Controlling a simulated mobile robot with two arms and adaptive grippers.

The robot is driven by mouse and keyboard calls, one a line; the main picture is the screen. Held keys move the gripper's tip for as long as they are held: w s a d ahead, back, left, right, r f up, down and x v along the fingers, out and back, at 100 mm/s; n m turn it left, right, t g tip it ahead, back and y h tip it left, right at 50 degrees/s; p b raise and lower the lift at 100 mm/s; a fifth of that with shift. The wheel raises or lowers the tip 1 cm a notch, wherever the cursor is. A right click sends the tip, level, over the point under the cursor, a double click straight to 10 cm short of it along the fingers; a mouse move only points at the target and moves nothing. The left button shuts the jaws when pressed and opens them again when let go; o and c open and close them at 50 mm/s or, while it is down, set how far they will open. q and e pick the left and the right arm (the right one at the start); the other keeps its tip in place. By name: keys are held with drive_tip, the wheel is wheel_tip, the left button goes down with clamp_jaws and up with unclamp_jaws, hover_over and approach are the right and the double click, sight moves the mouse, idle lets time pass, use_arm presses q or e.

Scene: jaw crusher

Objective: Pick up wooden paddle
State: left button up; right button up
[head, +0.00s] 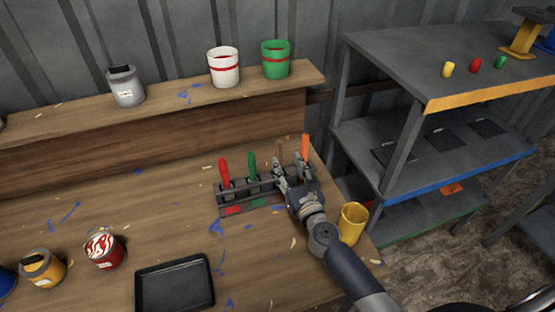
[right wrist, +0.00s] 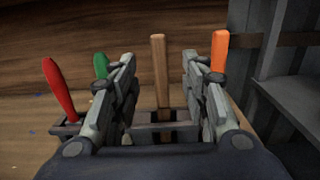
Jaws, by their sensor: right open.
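The wooden paddle (right wrist: 160,80) stands upright in a dark rack (head: 235,197) on the workbench. Its brown handle (head: 280,150) shows behind my right gripper in the head view; its lower part is hidden in the rack. My right gripper (head: 289,168) is open at the rack. In the right wrist view its two fingers (right wrist: 159,62) stand on either side of the paddle's handle, apart from it. My left gripper is not in view.
A red handle (head: 223,170) and a green handle (head: 251,164) stand left of the paddle, an orange handle (head: 304,148) right of it. A yellow cup (head: 353,222) is beside my right arm. A black tray (head: 175,284) lies in front. Metal shelves (head: 400,140) stand right.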

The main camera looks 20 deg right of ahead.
sight(280, 149)
drive_tip(key=w, duration=0.2)
drive_tip(key=shift+w+a, duration=0.1)
drive_tip(key=shift+w, duration=0.2)
drive_tip(key=shift+w+f, duration=0.1)
drive_tip(key=shift+w, duration=0.5)
drive_tip(key=shift+w+r+p, duration=0.2)
drive_tip(key=shift+w+r, duration=0.15)
drive_tip(key=shift+w, duration=0.2)
drive_tip(key=shift+w+r+p, duration=0.15)
drive_tip(key=shift+w+r, duration=0.15)
drive_tip(key=shift+w, duration=0.25)
drive_tip(key=shift+w+f, duration=0.25)
drive_tip(key=shift+w, duration=0.9)
drive_tip(key=shift+s, duration=0.1)
drive_tip(key=shift+c, duration=1)
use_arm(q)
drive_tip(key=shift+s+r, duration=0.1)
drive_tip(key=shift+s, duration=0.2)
use_arm(e)
clamp_jaws()
